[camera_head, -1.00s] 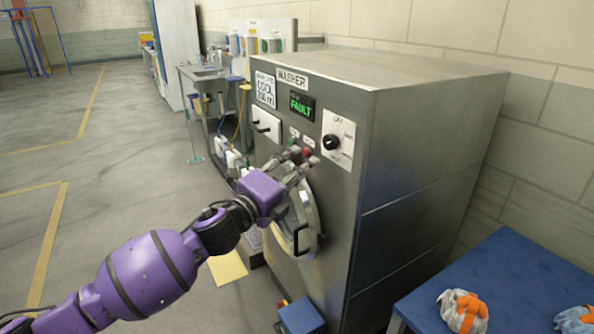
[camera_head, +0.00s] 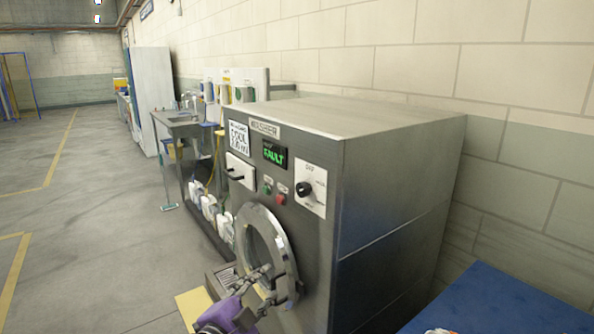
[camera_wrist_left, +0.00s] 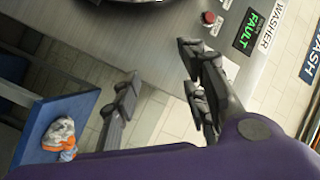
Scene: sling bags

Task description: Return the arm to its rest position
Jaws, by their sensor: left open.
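My left arm comes in at the bottom of the head view, purple, with its left gripper (camera_head: 262,284) in front of the lower part of the round washer door (camera_head: 262,245). In the left wrist view the left gripper (camera_wrist_left: 160,95) shows its two dark fingers spread wide with nothing between them. The steel washer (camera_head: 395,215) stands behind it, its display reading FAULT. A red button (camera_head: 280,199) and a green button sit below the display. Whether the fingers touch the door cannot be told. My right gripper is not in view.
A blue table (camera_head: 500,300) stands at the lower right, with an orange and white bundle (camera_wrist_left: 60,135) on it in the wrist view. A sink stand (camera_head: 180,125) and several bottles stand left of the washer. The floor (camera_head: 90,230) on the left is clear.

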